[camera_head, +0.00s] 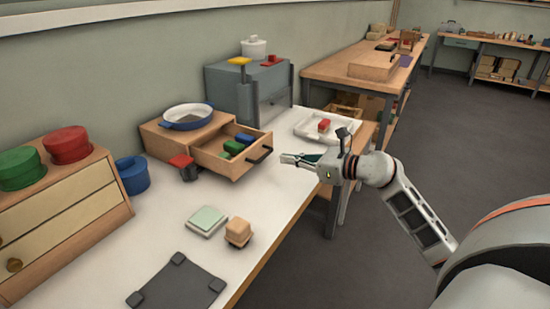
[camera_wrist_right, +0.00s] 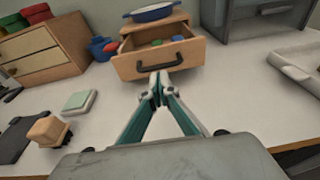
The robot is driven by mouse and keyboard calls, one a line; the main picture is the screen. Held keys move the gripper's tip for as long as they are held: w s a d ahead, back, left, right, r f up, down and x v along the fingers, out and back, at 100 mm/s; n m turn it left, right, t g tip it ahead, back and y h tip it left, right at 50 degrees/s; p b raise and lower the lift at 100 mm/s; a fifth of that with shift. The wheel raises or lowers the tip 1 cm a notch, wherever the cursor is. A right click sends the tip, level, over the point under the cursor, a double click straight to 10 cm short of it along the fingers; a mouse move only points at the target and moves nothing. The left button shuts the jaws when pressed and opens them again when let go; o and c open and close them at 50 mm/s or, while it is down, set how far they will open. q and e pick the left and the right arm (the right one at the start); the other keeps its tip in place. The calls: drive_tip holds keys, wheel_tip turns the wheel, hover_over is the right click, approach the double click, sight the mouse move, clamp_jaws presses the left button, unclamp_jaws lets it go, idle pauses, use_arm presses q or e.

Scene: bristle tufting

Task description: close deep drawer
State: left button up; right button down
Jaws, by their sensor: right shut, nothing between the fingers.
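The deep drawer (camera_head: 212,160) is pulled out of a small wooden cabinet (camera_head: 165,140) on the white worktop. It holds a green, a blue and other coloured items, and a dark bar handle (camera_head: 261,155) is on its front. In the right wrist view the open drawer (camera_wrist_right: 187,57) and its handle (camera_wrist_right: 160,61) face me. My right gripper (camera_head: 285,159) is shut and empty, a little in front of the drawer handle; its closed fingertips (camera_wrist_right: 158,80) show just below the handle in the wrist view. I cannot tell whether they touch. My left gripper is not in view.
A blue-rimmed bowl (camera_head: 187,115) stands on the cabinet. A red-topped item (camera_head: 182,162) stands beside the drawer.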

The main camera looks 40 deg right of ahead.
sight(230, 143)
drive_tip(key=x, duration=0.4)
drive_tip(key=shift+w, duration=0.15)
drive_tip(key=shift+w+a, duration=0.1)
drive_tip(key=shift+w, duration=0.1)
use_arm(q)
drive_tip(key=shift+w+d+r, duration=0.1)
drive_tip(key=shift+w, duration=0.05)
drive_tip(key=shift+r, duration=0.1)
use_arm(e)
drive_tip(key=shift+w+a, duration=0.2)
drive_tip(key=shift+w, duration=0.3)
drive_tip(key=r+x, duration=0.1)
drive_tip(key=x, duration=0.4)
drive_tip(key=r+x, duration=0.1)
drive_tip(key=x, duration=0.4)
drive_tip(key=r+x, duration=0.1)
drive_tip(key=x, duration=0.4)
drive_tip(key=shift+w+a, duration=0.2)
drive_tip(key=shift+w, duration=0.05)
drive_tip(key=shift+w+a, duration=0.2)
drive_tip(key=shift+w, duration=0.25)
drive_tip(key=shift+r, duration=0.15)
